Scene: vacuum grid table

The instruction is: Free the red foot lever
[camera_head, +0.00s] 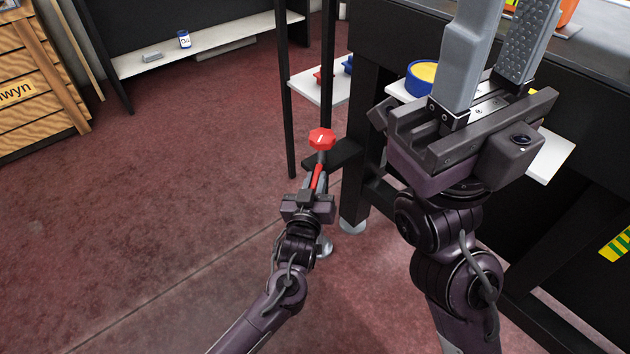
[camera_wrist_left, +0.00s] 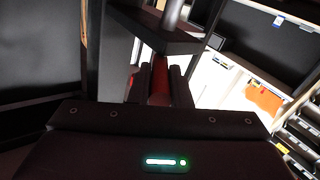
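The red foot lever (camera_head: 317,176) is a narrow red bar that slopes down from a black bracket beside the table leg. My left gripper (camera_head: 315,188) is low at the lever, with a finger on either side of it. In the left wrist view the red lever (camera_wrist_left: 160,78) fills the gap between the dark fingers, which appear to touch it. The lever's lower end is hidden by the gripper. My right gripper (camera_head: 497,55) is raised high in front of the table, its two grey fingers apart and nothing between them.
A red knob (camera_head: 322,139) stands on a grey post just above the lever. The black table frame (camera_head: 364,130) is close on the right. A white shelf (camera_head: 308,86) holds small red and blue parts. The floor (camera_head: 160,180) to the left is clear.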

